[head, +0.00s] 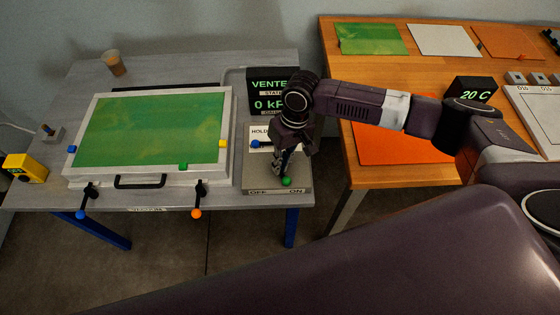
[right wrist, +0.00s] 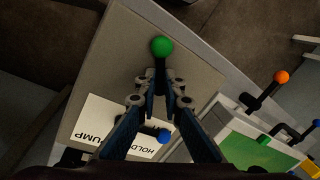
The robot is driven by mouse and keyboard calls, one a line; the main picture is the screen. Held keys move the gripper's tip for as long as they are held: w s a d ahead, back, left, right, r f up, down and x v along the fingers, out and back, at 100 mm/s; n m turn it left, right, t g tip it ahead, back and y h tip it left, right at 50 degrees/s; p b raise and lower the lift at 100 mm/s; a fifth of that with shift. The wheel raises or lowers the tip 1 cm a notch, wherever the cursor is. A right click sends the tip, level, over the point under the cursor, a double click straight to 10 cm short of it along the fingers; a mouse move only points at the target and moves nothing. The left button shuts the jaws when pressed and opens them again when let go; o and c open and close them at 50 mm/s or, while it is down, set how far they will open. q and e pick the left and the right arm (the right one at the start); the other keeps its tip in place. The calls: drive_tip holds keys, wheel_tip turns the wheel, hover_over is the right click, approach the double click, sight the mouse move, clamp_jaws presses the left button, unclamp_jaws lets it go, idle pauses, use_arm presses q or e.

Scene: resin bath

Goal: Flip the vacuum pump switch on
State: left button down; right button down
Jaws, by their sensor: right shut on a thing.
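The pump switch is a black lever with a green ball (head: 286,182) on a grey panel (head: 262,178). OFF and ON are printed along the panel's front edge, and the ball shows nearer the ON side. In the right wrist view the green ball (right wrist: 162,46) stands just beyond my fingertips, with its black stem (right wrist: 160,75) running back between them. My right gripper (head: 281,168) reaches down over the panel and is shut on the lever; it also shows in the right wrist view (right wrist: 160,98). My left gripper is not in view.
A blue-knobbed lever (head: 255,144) lies beside a white HOLD/PUMP label (right wrist: 105,125). A display (head: 270,92) behind reads "VENTE…" and "0 kP", partly hidden by my arm. Left stands a white-framed box (head: 225,120) with a green sheet and clamps. An orange-wood table (head: 335,100) stands right.

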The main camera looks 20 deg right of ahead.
drive_tip(key=shift+d+n, duration=0.1)
drive_tip(key=shift+n, duration=0.5)
drive_tip(key=c, duration=2)
unclamp_jaws()
drive_tip(key=shift+w, duration=0.1)
drive_tip(key=shift+c, duration=0.2)
drive_tip(key=shift+r, duration=0.25)
wheel_tip(320, 180, up, 11)
drive_tip(key=d, duration=0.2)
drive_tip(key=shift+w, duration=0.4)
drive_tip(key=shift+d+r, duration=0.1)
